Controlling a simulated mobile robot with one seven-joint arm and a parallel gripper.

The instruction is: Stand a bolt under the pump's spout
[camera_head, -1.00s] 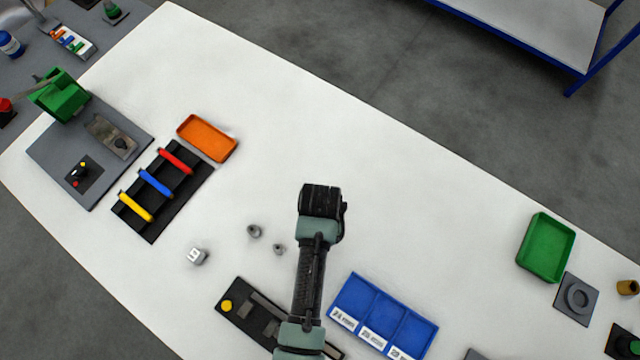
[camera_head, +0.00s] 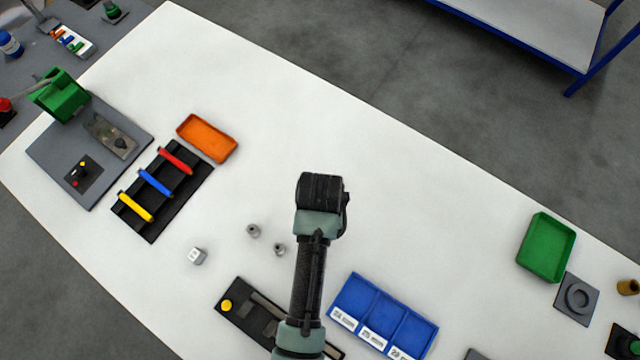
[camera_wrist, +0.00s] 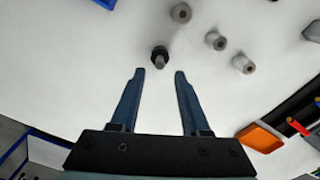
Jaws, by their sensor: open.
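A small bolt (camera_wrist: 160,57) with a dark head and a grey shank shows in the wrist view, just beyond my fingertips and in line with the gap between them. My gripper (camera_wrist: 158,72) is open and empty, and its fingers do not touch the bolt. In the head view my gripper (camera_head: 322,190) is over the middle of the white table, and the bolt is hidden there. I cannot clearly pick out the pump or its spout. A small dark device with a green top (camera_head: 630,343) is cut off at the right edge.
Small grey cylinders (camera_wrist: 215,40) lie close by; two show in the head view (camera_head: 254,230). The table's upper middle is clear.

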